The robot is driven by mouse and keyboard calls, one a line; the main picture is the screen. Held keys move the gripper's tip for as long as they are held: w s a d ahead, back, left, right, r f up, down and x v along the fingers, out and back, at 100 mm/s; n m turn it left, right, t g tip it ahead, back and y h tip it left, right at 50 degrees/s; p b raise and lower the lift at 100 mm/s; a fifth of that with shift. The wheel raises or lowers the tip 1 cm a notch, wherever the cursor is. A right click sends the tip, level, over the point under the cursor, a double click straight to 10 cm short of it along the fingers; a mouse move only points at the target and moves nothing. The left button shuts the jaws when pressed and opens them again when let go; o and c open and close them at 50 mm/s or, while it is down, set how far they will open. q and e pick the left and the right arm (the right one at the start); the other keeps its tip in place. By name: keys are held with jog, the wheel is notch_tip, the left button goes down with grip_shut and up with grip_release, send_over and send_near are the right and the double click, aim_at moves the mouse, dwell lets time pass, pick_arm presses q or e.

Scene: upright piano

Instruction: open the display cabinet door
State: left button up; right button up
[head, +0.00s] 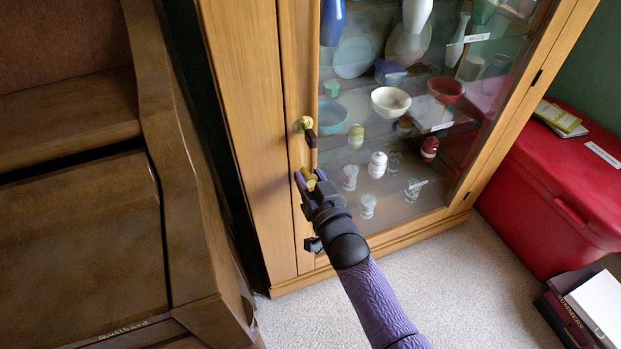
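The display cabinet (238,85) is light wood with a glass door (440,165), which looks closed in its frame. On the door's left stile is a round brass fitting (305,123) with a small dark piece (311,138) hanging below it. My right gripper (310,180) is at this stile, just below the fitting. My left gripper is not in view.
Bowls, vases and cups, such as a white bowl (390,101), stand behind the glass. A brown piano (85,235) is close on the left. A red chest (560,190) and books (590,308) are at the right. Carpet (430,275) is clear in front.

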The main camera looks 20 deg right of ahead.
grip_shut()
dwell(0.5)
dwell(0.3)
